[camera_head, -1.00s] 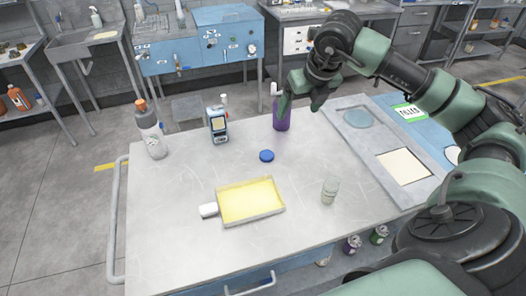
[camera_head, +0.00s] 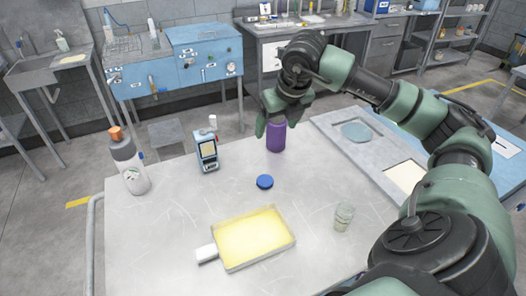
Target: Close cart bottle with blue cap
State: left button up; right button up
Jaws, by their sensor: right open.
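A blue cap (camera_head: 265,182) lies flat on the grey cart top, near its middle. A purple bottle (camera_head: 276,137) stands upright behind the cap, toward the cart's far edge. My right gripper (camera_head: 278,117) is open at the top of the purple bottle, with a green finger at the bottle's left side. The gripper hides the bottle's neck and mouth, and I cannot tell whether the fingers touch it. My left gripper is not in view.
A small handheld device (camera_head: 206,150) stands left of the purple bottle. A tray of yellow liquid (camera_head: 252,239) and a small glass jar (camera_head: 344,217) are nearer. A grey panel with recesses (camera_head: 334,141) lies at right. The surface around the cap is clear.

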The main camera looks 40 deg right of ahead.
jog(key=b, duration=1.5)
send_near(265, 181)
jog(key=shift+s+d+f, duration=0.1)
jog(key=shift+s+d, duration=0.05)
jog(key=shift+d, duration=0.3)
jog(key=shift+p+x, duration=0.35)
jog(key=shift+x, duration=1.05)
jog(key=shift+a+f, duration=0.15)
jog(key=x, duration=0.2)
jog(key=p+x, duration=0.1)
jog(key=x, duration=0.1)
jog(key=shift+w+a, duration=0.25)
jog(key=shift+w+d+f, duration=0.1)
jog(key=shift+w+f, duration=0.1)
jog(key=shift+f, duration=0.1)
